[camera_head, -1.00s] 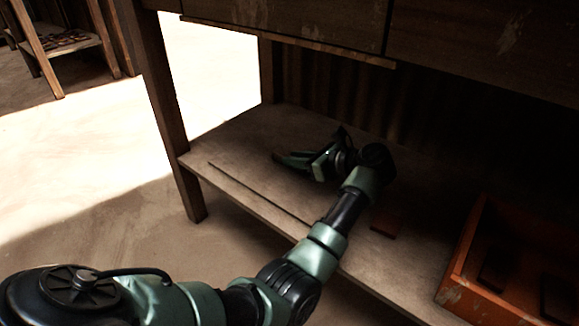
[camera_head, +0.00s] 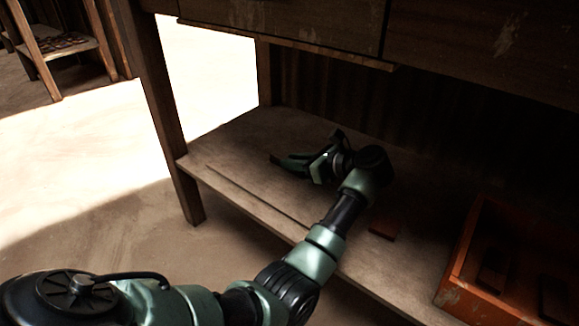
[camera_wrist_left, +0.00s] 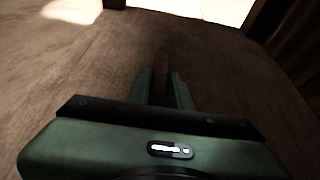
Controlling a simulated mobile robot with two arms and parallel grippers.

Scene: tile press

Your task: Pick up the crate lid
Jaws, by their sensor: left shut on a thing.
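The crate lid (camera_head: 232,165) looks like a flat, pale-brown board lying on the low shelf, with a thin dark line along its front edge. My left gripper (camera_head: 283,162) is low over it, shut on a narrow brown bar that seems to be the lid's grip. The bar's end sticks out just past the fingertips. In the left wrist view the bar (camera_wrist_left: 161,62) runs between the two green fingers (camera_wrist_left: 160,88). The lid's far outline is hard to make out. My right gripper is not in view.
An orange crate (camera_head: 460,262) with dark pieces inside stands at the right of the shelf (camera_head: 385,275). A small reddish-brown block (camera_head: 385,230) lies beside my left forearm. A table leg (camera_head: 165,120) and the overhanging drawers (camera_head: 300,25) bound the space.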

